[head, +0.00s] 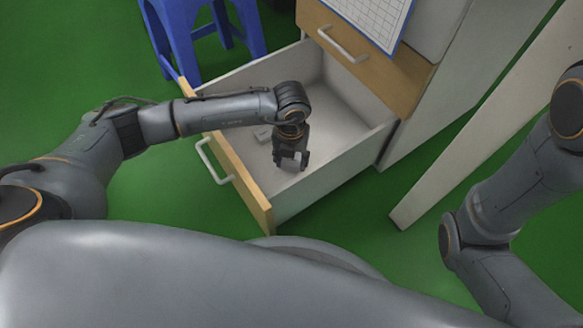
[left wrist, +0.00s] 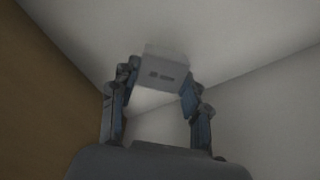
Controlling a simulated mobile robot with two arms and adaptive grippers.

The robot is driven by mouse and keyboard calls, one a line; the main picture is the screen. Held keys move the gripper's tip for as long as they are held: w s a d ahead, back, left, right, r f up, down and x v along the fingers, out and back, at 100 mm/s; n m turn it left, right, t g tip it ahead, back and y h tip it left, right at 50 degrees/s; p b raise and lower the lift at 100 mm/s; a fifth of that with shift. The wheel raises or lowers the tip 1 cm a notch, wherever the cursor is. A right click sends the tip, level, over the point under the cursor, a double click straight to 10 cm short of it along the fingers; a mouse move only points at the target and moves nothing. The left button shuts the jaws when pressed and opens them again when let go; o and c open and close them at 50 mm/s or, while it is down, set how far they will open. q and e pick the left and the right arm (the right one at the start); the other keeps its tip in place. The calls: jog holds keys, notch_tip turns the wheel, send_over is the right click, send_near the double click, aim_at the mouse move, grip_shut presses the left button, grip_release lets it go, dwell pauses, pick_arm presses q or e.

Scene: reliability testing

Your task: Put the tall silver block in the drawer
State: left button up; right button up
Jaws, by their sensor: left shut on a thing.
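The tall silver block (left wrist: 165,70) is between the fingers of my left gripper (left wrist: 158,85) in the left wrist view, with small dark markings on its end. In the head view my left gripper (head: 290,160) points down inside the open drawer (head: 338,138), and the block shows only as a small pale patch between its fingers. The gripper is shut on the block. Whether the block touches the drawer floor cannot be told. My right gripper is out of the frame; only part of my right arm shows.
The drawer's wooden front has a white handle (head: 212,160). A closed drawer (head: 375,70) is above it in the cabinet. A blue stool (head: 185,40) stands behind left. A white panel (head: 480,125) stands at right.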

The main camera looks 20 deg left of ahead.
aim_at(291, 168)
pick_arm(q)
notch_tip(291, 168, down, 4)
jog(key=b, duration=0.2)
jog(key=shift+b, duration=0.3)
jog(key=shift+r, duration=0.2)
jog(key=shift+f, duration=0.15)
jog(key=o, duration=1.2)
jog(key=shift+o, duration=0.2)
